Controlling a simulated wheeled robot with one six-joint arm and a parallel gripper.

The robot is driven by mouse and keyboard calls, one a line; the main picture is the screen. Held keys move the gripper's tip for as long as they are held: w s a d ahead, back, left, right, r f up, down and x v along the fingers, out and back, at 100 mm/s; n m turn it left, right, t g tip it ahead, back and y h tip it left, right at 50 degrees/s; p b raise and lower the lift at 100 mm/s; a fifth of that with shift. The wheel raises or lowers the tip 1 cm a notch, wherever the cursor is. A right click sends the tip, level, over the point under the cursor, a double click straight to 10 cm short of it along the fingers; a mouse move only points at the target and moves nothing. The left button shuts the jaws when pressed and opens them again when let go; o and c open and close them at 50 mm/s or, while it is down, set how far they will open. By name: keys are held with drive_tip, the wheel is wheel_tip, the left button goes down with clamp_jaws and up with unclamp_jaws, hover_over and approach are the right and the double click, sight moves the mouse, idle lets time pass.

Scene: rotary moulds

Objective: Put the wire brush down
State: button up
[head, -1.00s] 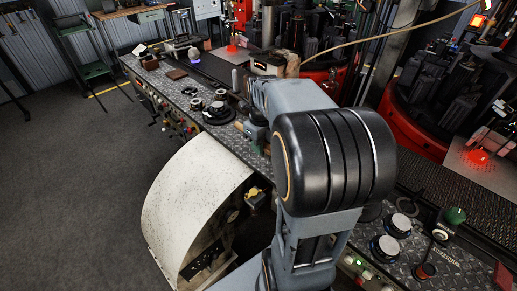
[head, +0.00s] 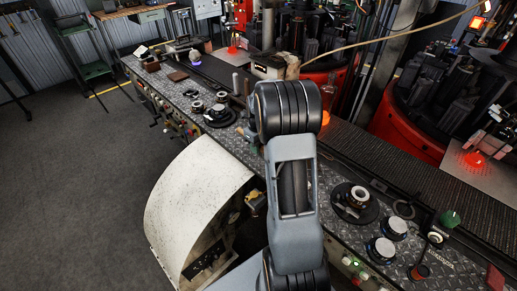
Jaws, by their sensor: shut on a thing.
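My arm (head: 292,200) rises from the bottom edge of the head view to a thick black joint (head: 288,108) over the checkered-plate bench (head: 335,175). The arm hides the part of the bench behind it. I cannot make out my gripper; it is hidden behind my arm. I cannot pick out the wire brush with certainty either. Small items show just left of the black joint, partly covered and too small to name.
A black conveyor (head: 400,170) runs behind the bench. Round mould parts (head: 220,115) sit on the left of the bench, and more (head: 355,202) on the right. A curved white cover (head: 195,205) stands in front. A red rotary machine (head: 410,120) is behind.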

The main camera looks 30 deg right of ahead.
drive_tip(key=shift+f, duration=0.9)
